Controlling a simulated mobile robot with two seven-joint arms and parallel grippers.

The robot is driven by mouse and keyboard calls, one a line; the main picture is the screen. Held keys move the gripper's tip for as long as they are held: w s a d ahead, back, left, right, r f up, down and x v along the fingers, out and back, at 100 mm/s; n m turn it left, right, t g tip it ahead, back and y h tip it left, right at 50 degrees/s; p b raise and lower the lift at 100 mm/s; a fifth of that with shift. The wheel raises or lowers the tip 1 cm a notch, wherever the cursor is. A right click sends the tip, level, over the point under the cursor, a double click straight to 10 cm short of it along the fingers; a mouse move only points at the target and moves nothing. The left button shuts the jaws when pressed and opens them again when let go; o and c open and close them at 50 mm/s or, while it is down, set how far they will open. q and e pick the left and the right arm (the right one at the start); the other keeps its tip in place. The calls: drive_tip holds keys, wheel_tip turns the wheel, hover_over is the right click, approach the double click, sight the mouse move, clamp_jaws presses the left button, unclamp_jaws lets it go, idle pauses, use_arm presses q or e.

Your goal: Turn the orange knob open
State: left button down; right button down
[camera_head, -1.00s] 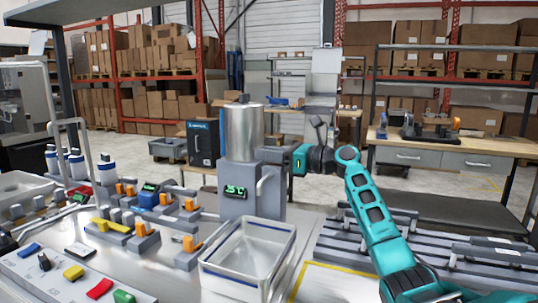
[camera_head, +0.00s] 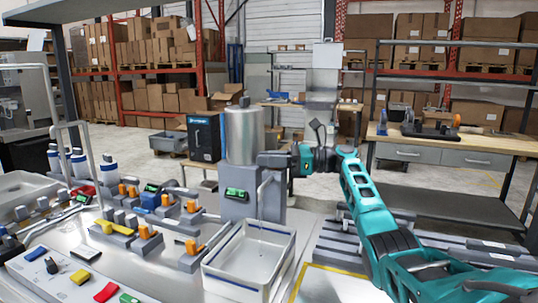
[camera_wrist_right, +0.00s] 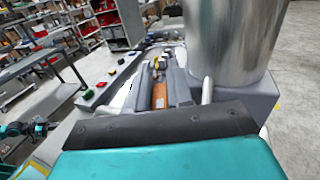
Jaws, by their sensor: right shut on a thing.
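The steel dispenser (camera_head: 243,140) stands on a grey block with a green display and a curved spout (camera_head: 262,188). My right gripper (camera_head: 268,160) is at the block's upper right, above the spout, shut on a part there. Its jaws hide that part, so its colour does not show. A thin pale line runs from the spout down into the clear bin (camera_head: 209,265) below. In the right wrist view the dark jaw (camera_wrist_right: 160,122) is in front of the dispenser (camera_wrist_right: 228,45). My left gripper may show small at that view's left edge (camera_wrist_right: 38,128).
Several small valves with orange handles (camera_head: 192,206) stand in rows left of the dispenser. A panel with coloured buttons (camera_head: 60,275) is at front left. A slatted grey rack (camera_head: 340,240) lies right of the bin. A workbench (camera_head: 450,145) stands behind at right.

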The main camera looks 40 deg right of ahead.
drive_tip(key=shift+n+g+y, duration=0.7)
drive_tip(key=shift+g, duration=0.1)
drive_tip(key=shift+s+a+f+n+g+y+b, duration=0.15)
drive_tip(key=shift+n+g+y+b, duration=0.15)
drive_tip(key=shift+n+g+b, duration=0.15)
drive_tip(key=c, duration=1.1)
unclamp_jaws()
drive_tip(key=shift+r, duration=0.2)
wheel_tip(320, 180, up, 6)
drive_tip(key=p, duration=0.5)
drive_tip(key=shift+r+p, duration=0.1)
drive_tip(key=shift+p, duration=0.2)
wheel_tip(320, 180, up, 14)
drive_tip(key=shift+f+b, duration=0.25)
drive_tip(key=shift+b, duration=0.1)
drive_tip(key=shift+o, duration=0.2)
